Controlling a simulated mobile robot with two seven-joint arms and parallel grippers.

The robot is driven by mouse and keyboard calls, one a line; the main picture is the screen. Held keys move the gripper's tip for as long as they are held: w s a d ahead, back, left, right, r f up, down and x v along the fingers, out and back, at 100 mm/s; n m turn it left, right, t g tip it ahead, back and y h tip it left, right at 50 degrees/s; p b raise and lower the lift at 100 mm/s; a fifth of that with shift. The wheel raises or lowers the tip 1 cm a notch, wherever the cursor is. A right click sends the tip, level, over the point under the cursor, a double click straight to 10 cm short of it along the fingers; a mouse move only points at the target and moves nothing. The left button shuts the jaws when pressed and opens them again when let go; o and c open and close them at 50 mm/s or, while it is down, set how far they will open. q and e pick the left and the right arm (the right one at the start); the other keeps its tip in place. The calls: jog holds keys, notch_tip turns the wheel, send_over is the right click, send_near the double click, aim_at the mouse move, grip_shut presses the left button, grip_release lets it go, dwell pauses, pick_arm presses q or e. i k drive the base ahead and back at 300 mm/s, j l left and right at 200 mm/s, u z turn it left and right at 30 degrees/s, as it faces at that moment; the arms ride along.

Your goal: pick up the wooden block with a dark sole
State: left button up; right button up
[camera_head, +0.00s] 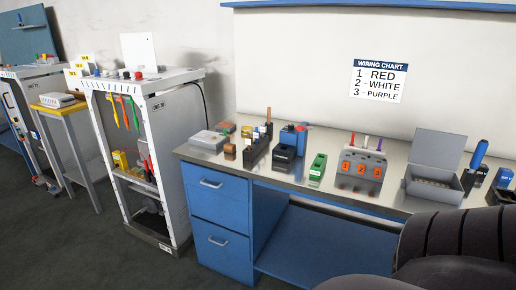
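A small brown wooden block (230,152) stands near the front left edge of the metal-topped workbench (217,159). It is just left of a black slotted holder. Whether its underside is dark is too small to tell. Neither of my grippers is in view.
The black holder (257,152) has several upright items in it. A grey box (208,140) lies left of the block. A green item (317,169), a grey numbered stand (362,170) and an open grey box (433,184) stand rightward. Dark rounded shapes cover the lower right.

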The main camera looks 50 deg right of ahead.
aim_at(230, 148)
jog(key=z, duration=1.5)
jog(key=i+j+z, duration=0.4)
jog(key=i+j, duration=0.95)
jog(key=j, duration=0.15)
